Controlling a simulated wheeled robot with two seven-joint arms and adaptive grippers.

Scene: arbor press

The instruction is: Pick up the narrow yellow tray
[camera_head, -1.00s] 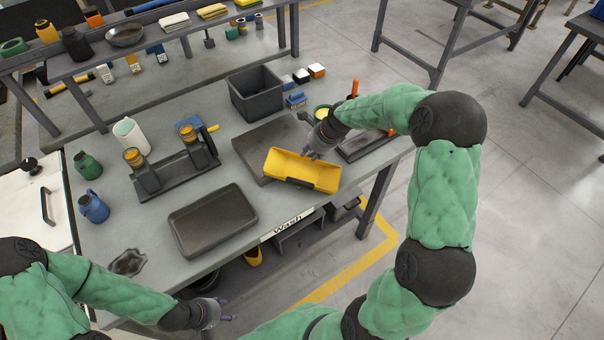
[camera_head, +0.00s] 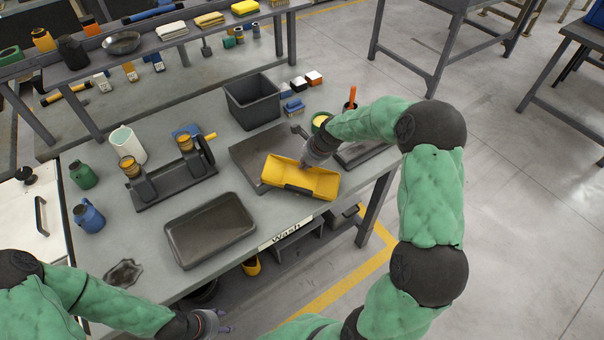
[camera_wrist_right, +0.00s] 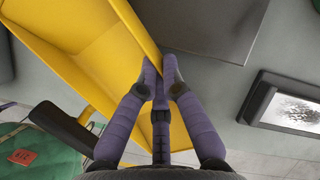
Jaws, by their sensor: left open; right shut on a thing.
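The narrow yellow tray (camera_head: 298,178) is at the right part of the workbench, over the front edge of a flat dark grey plate. It looks tilted, with its inside facing me. My right gripper (camera_head: 309,160) is at its far long wall. In the right wrist view the purple fingers (camera_wrist_right: 161,82) are shut on the rim of the yellow tray (camera_wrist_right: 88,45), with the wall between them. I cannot tell whether the tray touches the surface below. My left gripper (camera_head: 222,324) is open and empty, low in front of the bench's front edge.
A dark grey tray (camera_head: 210,230) lies left of the yellow one. A black bin (camera_head: 253,102) stands behind, and a black fixture (camera_head: 172,178) stands further left. A dark tray (camera_head: 361,153) lies to the right under my right arm. Bare bench (camera_head: 150,235) shows at the front left.

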